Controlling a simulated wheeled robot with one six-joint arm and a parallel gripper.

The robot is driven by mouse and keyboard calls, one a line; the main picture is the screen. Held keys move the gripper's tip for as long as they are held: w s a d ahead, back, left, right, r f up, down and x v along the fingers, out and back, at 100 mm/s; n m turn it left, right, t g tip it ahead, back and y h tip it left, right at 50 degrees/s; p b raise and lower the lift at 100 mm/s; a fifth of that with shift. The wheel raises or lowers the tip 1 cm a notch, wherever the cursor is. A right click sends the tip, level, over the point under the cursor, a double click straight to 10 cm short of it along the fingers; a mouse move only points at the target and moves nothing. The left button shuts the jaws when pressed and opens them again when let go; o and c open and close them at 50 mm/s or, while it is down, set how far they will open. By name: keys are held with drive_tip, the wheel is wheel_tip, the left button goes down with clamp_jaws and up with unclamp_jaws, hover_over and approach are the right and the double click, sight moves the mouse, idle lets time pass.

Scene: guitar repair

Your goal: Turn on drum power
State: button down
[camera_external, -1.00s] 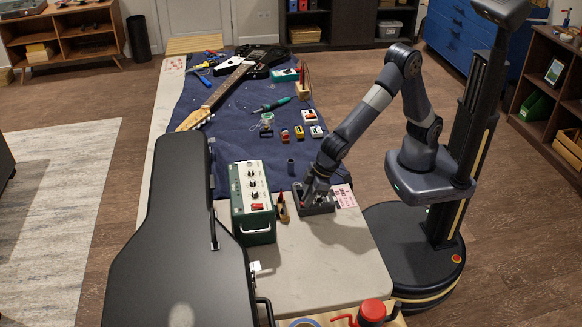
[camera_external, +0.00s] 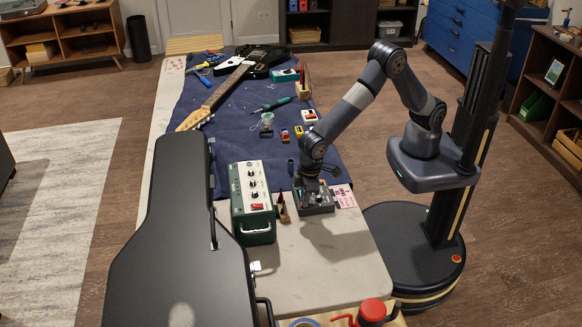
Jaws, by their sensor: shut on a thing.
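A small dark grey box (camera_external: 318,208) with light controls on top, which looks like the drum machine, sits near the right edge of the table. My gripper (camera_external: 305,188) points down at the left part of its top and is shut on a small part there. The fingertips and what they hold are too small and partly hidden by my wrist, so I cannot tell which control it is or whether the power is on.
A green amplifier (camera_external: 252,208) with knobs and a red switch stands left of the box, with a small wooden tool holder (camera_external: 282,209) between. A black guitar case (camera_external: 165,240) lies at left. The front tabletop is clear.

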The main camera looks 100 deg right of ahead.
drive_tip(key=shift+w, duration=0.1)
idle(0.3)
drive_tip(key=c, duration=1.4)
unclamp_jaws()
wheel_tip(320, 180, up, 11)
drive_tip(key=shift+s, duration=0.4)
drive_tip(key=shift+f, duration=0.15)
